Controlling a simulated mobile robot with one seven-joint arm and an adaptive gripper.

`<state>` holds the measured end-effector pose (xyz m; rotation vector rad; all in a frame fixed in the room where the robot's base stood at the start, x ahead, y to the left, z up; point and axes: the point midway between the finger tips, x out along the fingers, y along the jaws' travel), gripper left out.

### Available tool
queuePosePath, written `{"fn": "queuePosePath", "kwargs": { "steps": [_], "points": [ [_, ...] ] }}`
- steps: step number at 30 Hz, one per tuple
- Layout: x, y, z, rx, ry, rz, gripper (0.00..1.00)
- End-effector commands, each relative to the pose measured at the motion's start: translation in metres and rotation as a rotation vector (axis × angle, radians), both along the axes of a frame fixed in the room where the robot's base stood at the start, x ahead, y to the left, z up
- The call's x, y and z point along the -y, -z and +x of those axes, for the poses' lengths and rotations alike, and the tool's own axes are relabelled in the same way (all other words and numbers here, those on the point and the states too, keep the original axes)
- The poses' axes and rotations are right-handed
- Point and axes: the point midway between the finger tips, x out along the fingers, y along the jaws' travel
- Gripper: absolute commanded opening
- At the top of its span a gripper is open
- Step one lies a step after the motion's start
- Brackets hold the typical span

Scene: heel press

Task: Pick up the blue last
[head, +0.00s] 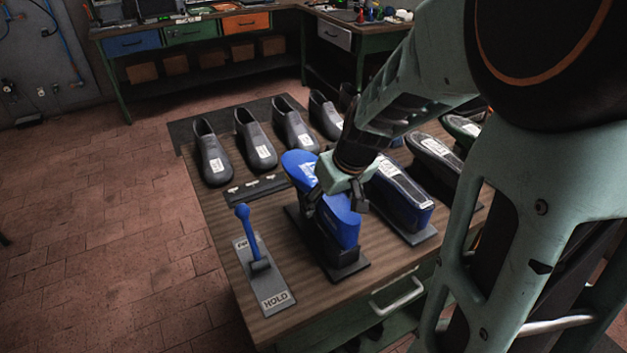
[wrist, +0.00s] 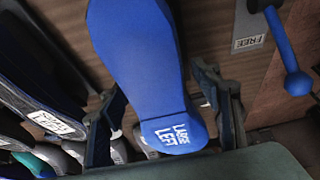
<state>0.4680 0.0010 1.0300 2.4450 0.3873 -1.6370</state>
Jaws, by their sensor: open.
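The blue last (head: 343,227) lies sole-up on a dark stand (head: 345,268) near the front of the bench. In the wrist view, the blue last (wrist: 135,50) fills the middle, with a white label reading "LARGE LEFT" at its near end. My gripper (head: 335,200) is over the last, fingers pointing down. In the wrist view, the open fingers of my gripper (wrist: 165,118) are on either side of the last, with a gap visible on the left. Whether the right finger touches cannot be told. My gripper hides part of the last in the head view.
A blue-handled lever (head: 249,235) stands left of the stand, on a plate marked "FREE" and "HOLD". A blue-sided labelled shoe form (head: 400,197) is close on the right. Several grey shoes (head: 255,140) line the back of the wooden bench (head: 205,190). Bare wood lies left of the lever.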

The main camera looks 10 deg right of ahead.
Motion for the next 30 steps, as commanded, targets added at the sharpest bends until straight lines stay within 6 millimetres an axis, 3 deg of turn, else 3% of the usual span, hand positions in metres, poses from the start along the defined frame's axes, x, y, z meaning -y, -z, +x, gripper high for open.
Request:
{"fn": "queuePosePath", "kwargs": {
  "steps": [5, 20, 30],
  "points": [
    [0.0002, -0.001, 0.0001, 0.001, 0.0, 0.0, 0.58],
    [0.0005, -0.0012, 0.0004, 0.001, -0.001, -0.001, 0.03],
    [0.0011, -0.0055, 0.0026, 0.007, 0.0, -0.002, 0.03]
  ]
}}
